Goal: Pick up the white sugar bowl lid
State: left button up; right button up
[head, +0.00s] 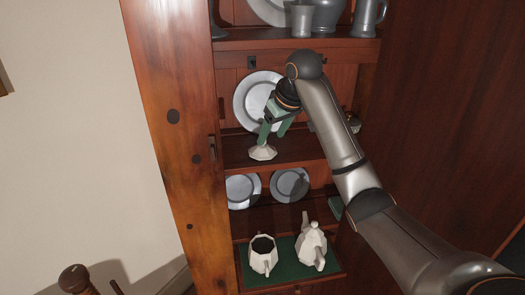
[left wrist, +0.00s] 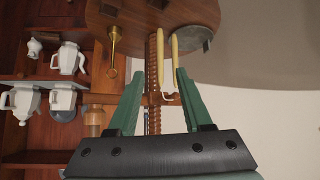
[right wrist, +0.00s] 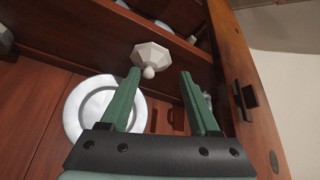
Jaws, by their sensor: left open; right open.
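The white faceted lid (head: 262,153) sits on the middle shelf of the cabinet, near its front left. It also shows in the right wrist view (right wrist: 151,54), its knob pointing toward my right gripper. My right gripper (head: 274,130) is open and just above the lid; in its wrist view (right wrist: 160,72) the knob appears between the fingertips, nearer the left finger. I see no contact. The white lidless bowl (head: 260,262) stands on the green-lined lower shelf. My left gripper (left wrist: 160,72) is open and empty, outside the head view.
A white pot (head: 312,247) stands beside the bowl. A large plate (head: 254,100) leans behind my right gripper; two smaller plates (head: 289,185) stand one shelf down. The cabinet's left post (head: 175,130) borders the shelves. The left wrist view shows candles (left wrist: 160,60) and a brass candlestick (left wrist: 115,45).

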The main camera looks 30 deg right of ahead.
notch_tip(320, 180, up, 5)
jog(key=d, duration=0.2)
send_over(265, 152)
jog(key=s, duration=0.2)
jog(key=f, duration=0.6)
jog(key=shift+w+d+p, duration=0.2)
jog(key=shift+d+p, duration=0.1)
jog(key=shift+p, duration=0.1)
jog(key=shift+w+p+x, duration=0.15)
jog(key=shift+p+x, duration=0.15)
jog(key=shift+x, duration=1.05)
jog(key=shift+w+p+x, duration=0.15)
jog(key=shift+p+x, duration=0.1)
jog(key=shift+x, duration=1.05)
jog(key=shift+r, duration=0.2)
grip_shut()
